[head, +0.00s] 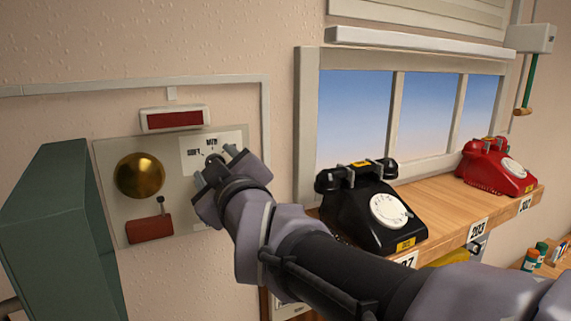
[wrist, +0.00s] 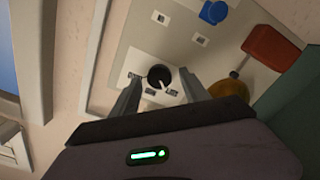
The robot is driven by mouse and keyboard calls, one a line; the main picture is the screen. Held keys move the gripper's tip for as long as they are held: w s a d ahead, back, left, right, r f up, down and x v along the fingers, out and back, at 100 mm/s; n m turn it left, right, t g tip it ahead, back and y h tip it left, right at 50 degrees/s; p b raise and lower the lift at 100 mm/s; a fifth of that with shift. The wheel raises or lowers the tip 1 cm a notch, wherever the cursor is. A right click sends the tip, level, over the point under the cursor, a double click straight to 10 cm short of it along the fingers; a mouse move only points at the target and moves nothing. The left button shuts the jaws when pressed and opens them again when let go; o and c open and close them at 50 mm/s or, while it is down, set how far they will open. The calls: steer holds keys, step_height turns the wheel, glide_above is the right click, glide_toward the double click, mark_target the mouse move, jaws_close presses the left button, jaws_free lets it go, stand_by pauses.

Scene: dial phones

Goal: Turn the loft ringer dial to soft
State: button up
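The ringer dial is a round black knob (wrist: 159,75) on a white plate, with a pale pointer mark toward the lower right in the wrist view. The plate (head: 190,165) sits on a grey wall panel (head: 115,155). Small dark words are printed by the knob; in the head view they look like "SOFT" and "MED", others are hidden. My gripper (head: 214,166) is at the plate, and in the wrist view its two fingers (wrist: 158,84) are spread, one on each side of the knob. I cannot tell whether they touch it.
The panel also carries a brass bell (head: 139,175) and a red-brown block (head: 149,228). A red sign (head: 174,119) is above. A green cabinet (head: 55,230) stands at the left. A black phone (head: 370,215) and a red phone (head: 495,170) stand on a wooden shelf (head: 450,215) at the right.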

steer(key=v, duration=1.7)
steer(key=shift+s+p, duration=0.25)
steer(key=shift+p, duration=0.1)
